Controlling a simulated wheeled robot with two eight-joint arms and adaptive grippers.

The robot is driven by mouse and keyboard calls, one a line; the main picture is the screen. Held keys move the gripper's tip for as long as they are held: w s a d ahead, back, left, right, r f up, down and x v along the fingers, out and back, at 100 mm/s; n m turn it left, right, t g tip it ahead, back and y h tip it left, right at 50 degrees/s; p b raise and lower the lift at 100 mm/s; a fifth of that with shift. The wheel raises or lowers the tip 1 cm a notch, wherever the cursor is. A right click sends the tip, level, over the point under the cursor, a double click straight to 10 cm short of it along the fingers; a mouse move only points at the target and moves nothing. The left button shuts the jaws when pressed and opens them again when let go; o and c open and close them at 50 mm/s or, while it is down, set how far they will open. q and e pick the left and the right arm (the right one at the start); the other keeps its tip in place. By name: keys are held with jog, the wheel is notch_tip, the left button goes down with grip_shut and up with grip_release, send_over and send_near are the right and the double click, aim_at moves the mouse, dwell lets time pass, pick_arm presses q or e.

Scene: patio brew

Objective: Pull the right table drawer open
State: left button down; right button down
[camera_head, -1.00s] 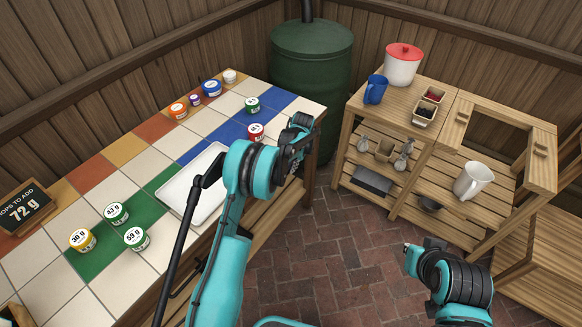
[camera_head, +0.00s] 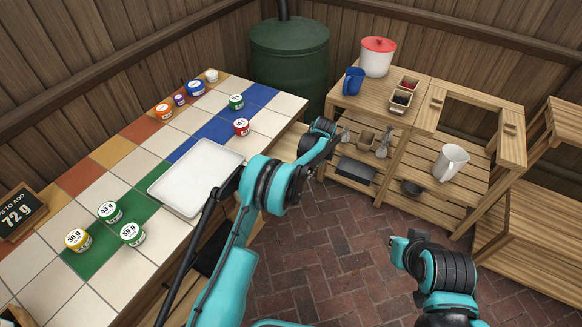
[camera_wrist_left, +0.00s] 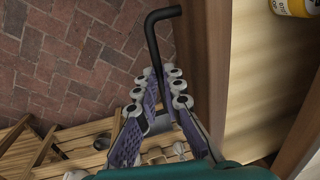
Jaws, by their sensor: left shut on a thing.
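My left gripper (camera_head: 326,140) is just off the right edge of the tiled table (camera_head: 285,108). In the left wrist view its fingers (camera_wrist_left: 165,95) are closed around a black bent bar handle (camera_wrist_left: 155,45). Beside the handle is a wooden drawer front (camera_wrist_left: 205,50). Right of that front an open wooden interior (camera_wrist_left: 255,90) shows, so the drawer stands at least partly open. A jar with a yellow band (camera_wrist_left: 297,6) is at its top corner. In the head view my arm hides most of the drawer. My right gripper (camera_head: 396,248) hangs over the brick floor; its fingers are unclear.
A white tray (camera_head: 196,178) and several labelled jars stand on the table. A green barrel (camera_head: 290,62) is behind. A wooden shelf unit (camera_head: 415,165) with a white pitcher (camera_head: 451,163) stands right. The brick floor (camera_head: 330,250) between is clear.

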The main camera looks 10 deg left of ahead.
pick_arm(q)
jog(key=s+d, duration=0.3)
jog(key=d, duration=0.5)
jog(key=s+d, duration=0.3)
jog(key=d, duration=0.5)
jog(key=shift+d, duration=0.35)
jog(key=c, duration=1.9)
grip_release()
notch_tip(320, 180, up, 12)
jog(key=d, duration=0.2)
jog(key=shift+s, duration=0.4)
jog(key=shift+f, duration=0.1)
